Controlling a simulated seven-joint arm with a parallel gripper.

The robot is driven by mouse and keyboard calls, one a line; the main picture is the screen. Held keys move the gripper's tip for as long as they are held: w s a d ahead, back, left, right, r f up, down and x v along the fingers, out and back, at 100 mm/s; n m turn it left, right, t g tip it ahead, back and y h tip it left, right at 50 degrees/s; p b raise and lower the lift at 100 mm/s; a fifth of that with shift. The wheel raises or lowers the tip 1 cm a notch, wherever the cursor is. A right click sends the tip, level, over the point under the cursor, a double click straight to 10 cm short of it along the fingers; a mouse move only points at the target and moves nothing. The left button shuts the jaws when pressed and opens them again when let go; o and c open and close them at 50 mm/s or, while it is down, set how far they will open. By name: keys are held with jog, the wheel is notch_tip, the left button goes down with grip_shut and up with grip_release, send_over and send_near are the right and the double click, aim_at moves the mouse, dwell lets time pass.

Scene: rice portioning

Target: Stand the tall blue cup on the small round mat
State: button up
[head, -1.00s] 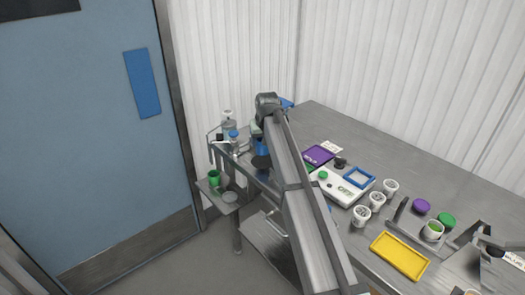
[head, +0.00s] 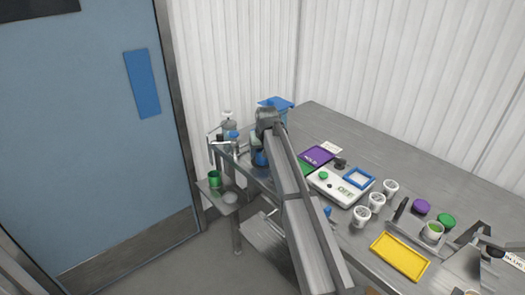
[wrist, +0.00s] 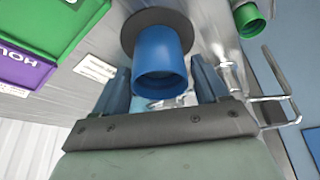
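The tall blue cup (wrist: 162,52) is in the middle of the wrist view, its open rim towards the camera. It shows in the head view as a small blue patch (head: 261,158) below my wrist. The small round mat (wrist: 132,38) is dark grey and lies directly behind the cup's base in the wrist view. I cannot tell whether the base touches it. My arm hides most of this area in the head view.
A green cup (head: 214,178) stands on a low side shelf at left. A purple bin (wrist: 22,70) and a green bin (wrist: 50,20) are at the wrist view's left. A scale (head: 342,188), several white cups (head: 377,201) and a yellow tray (head: 400,256) occupy the table.

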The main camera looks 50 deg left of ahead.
jog(key=shift+o, duration=0.9)
jog(key=shift+r, duration=0.2)
jog(key=v, duration=1.2)
jog(key=shift+w, duration=0.1)
